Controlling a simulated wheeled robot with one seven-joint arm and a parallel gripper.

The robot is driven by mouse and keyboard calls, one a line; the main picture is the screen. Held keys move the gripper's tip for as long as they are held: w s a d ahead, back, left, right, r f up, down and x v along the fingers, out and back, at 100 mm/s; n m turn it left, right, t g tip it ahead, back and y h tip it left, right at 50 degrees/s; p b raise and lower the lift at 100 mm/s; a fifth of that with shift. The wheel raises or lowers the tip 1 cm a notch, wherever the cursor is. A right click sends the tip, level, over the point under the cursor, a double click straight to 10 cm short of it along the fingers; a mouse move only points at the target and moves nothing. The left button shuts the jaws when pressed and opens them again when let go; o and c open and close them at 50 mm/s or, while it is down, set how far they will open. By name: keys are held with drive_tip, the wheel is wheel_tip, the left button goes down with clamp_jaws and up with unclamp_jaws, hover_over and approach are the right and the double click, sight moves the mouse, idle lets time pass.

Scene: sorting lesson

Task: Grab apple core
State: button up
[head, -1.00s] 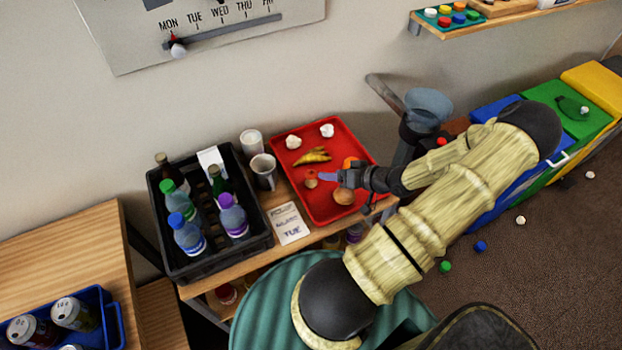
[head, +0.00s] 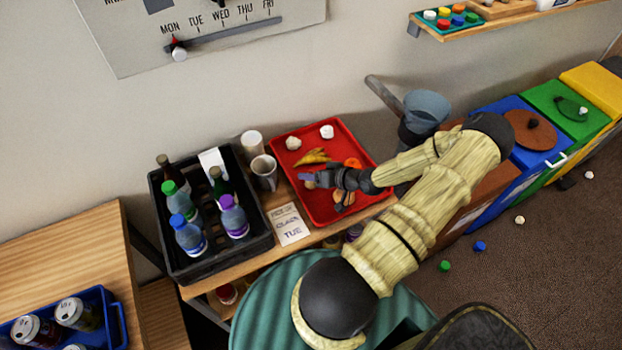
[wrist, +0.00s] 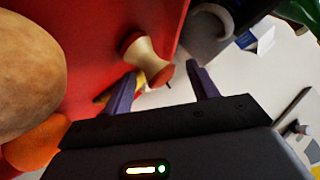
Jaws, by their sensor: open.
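The apple core (wrist: 148,60), pale in the middle with red ends, lies on the red tray (head: 325,215). In the wrist view it is just beyond and between my fingertips, nearer the left finger. My gripper (wrist: 161,72) is open, with nothing held between its fingers. In the head view my gripper (head: 312,178) is low over the tray's left side and covers most of the core, of which a small part (head: 310,186) shows.
On the tray are a banana peel (head: 314,156), crumpled papers (head: 293,143), an orange item (head: 352,162) and a brown round item (wrist: 28,75). A black crate of bottles (head: 168,255) and cups (head: 264,170) stand left of the tray. Bins (head: 548,100) stand right.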

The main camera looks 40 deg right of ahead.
drive_tip(key=shift+p+x, duration=0.3)
drive_tip(key=shift+x, duration=1.25)
drive_tip(key=shift+s, duration=0.1)
drive_tip(key=c, duration=1)
drive_tip(key=shift+c, duration=0.2)
